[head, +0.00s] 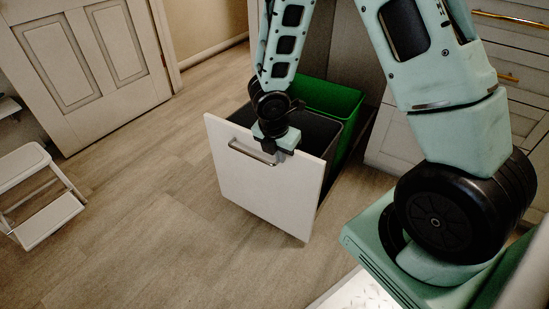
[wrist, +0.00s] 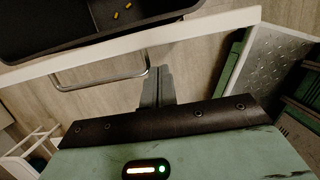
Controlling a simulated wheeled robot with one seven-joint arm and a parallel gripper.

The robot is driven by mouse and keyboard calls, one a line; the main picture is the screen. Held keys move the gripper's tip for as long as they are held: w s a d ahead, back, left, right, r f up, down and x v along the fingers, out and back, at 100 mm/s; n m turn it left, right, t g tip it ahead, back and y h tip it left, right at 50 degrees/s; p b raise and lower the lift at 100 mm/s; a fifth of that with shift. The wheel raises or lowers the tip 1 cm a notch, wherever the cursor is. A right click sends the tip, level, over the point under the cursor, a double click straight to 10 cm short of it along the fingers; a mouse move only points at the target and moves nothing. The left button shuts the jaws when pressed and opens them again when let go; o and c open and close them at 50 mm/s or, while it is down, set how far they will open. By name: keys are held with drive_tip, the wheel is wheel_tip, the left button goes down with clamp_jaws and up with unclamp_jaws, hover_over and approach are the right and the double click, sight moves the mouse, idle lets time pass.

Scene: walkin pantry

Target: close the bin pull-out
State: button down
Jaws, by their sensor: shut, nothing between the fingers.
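The bin pull-out stands open, its white front panel (head: 262,190) well out from the cabinet. A metal bar handle (head: 250,152) is on the panel's outer face near its top edge; it also shows in the wrist view (wrist: 100,84). Behind the panel sit a dark grey bin (head: 318,130) and a green bin (head: 330,97). My gripper (head: 284,153) is at the panel's outer side, by the right end of the handle. In the wrist view its fingers (wrist: 157,84) are together and empty, close to the panel. Whether they touch it I cannot tell.
A white step stool (head: 40,195) stands on the floor at the left, near a white panelled door (head: 90,60). Drawers with brass handles (head: 510,75) are at the right. The floor in front of the pull-out is clear. Small yellow items (wrist: 122,11) lie in the dark bin.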

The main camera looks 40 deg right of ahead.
drive_tip(key=shift+w+d, duration=0.35)
drive_tip(key=shift+d, duration=0.45)
